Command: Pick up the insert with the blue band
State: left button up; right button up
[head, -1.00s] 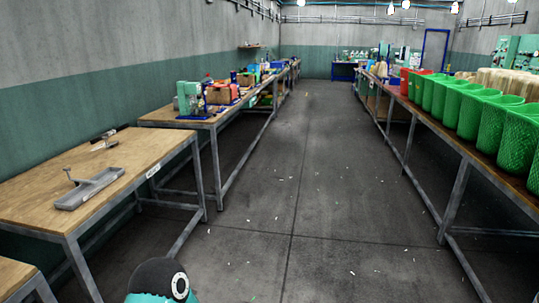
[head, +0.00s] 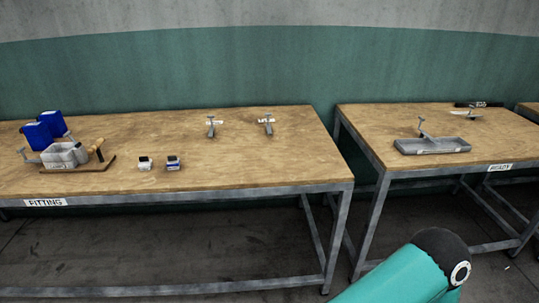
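Two small pale blocks with dark tops, which look like inserts, sit side by side on the wooden table marked FITTING. The right one (head: 173,163) shows blue on its side. The left one (head: 145,164) looks white and dark, and its band colour is too small to tell. They stand apart from each other. Neither of my grippers is in view. Only a teal link of my arm shows at the bottom right.
On the FITTING table (head: 230,170) are a grey box fixture (head: 66,155), blue containers (head: 37,136) and two small metal tools (head: 211,126) (head: 267,122). To the right, across a gap, the READY table (head: 370,135) holds a grey tray (head: 432,148).

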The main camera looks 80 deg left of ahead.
aim_at(173, 163)
jog(key=u, duration=0.15)
jog(key=i, duration=0.25)
jog(key=u, duration=2.55)
jog(key=i, duration=0.15)
jog(key=u, duration=1.4)
jog(key=k, duration=0.3)
jog(key=u, duration=0.45)
jog(key=i, duration=1.4)
jog(key=z, duration=0.5)
